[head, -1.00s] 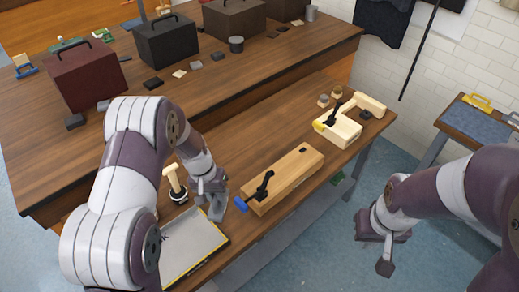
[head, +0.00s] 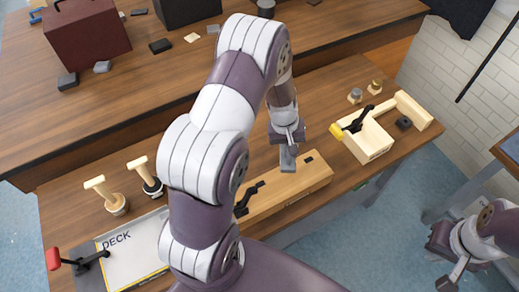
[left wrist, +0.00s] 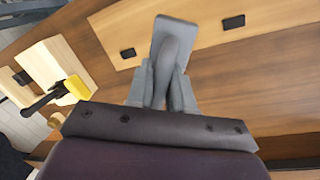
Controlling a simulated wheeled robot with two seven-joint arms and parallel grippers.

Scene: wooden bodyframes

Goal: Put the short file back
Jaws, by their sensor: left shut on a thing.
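My left gripper (head: 288,152) hangs over the right half of the long wooden block (head: 285,195). In the left wrist view its fingers (left wrist: 163,90) are closed around a grey piece (left wrist: 172,40), likely the short file; its outline blends with the grey fingers. The block has dark slots on its top, and one slot (left wrist: 233,22) shows right of the fingers. The gripper appears above the block; I cannot tell whether the piece touches it. My right gripper (head: 452,258) hangs beyond the bench's right edge, its jaws unclear.
A black-handled tool (head: 248,197) sits at the block's left end, partly behind my arm. A pale wooden box (head: 367,144) with a black lever and yellow part stands right. Two wooden-handled tools (head: 106,195) (head: 147,178) and a "DECK" board (head: 128,250) lie left.

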